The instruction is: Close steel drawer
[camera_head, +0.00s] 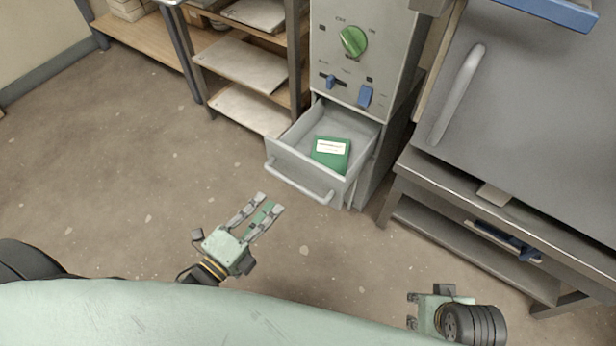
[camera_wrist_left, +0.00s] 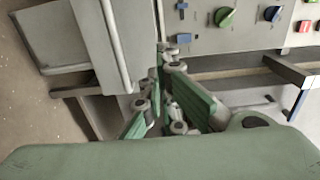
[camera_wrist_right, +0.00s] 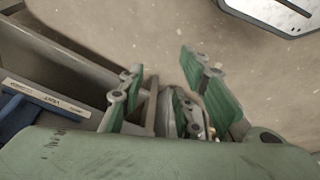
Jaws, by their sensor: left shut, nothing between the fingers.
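The grey steel drawer (camera_head: 285,160) is pulled out of the lower part of the control cabinet, with a green box (camera_head: 330,153) with a white label inside it. Its bar handle (camera_head: 300,184) runs across the drawer front. My left gripper (camera_head: 270,203) is shut and empty, just in front of the drawer front and apart from it in the head view. In the left wrist view, its fingers are close together, and a pale bar handle (camera_wrist_left: 115,45) shows beyond them. My right gripper (camera_head: 411,310) is open and empty, low at the right, away from the drawer.
The steel control cabinet (camera_head: 350,75) has a green knob (camera_head: 353,40) and blue switches above the drawer. A shelf rack (camera_head: 240,68) stands to its left. A grey bench (camera_head: 450,215) with a large lidded unit (camera_head: 530,100) stands to its right. The floor before the drawer is clear.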

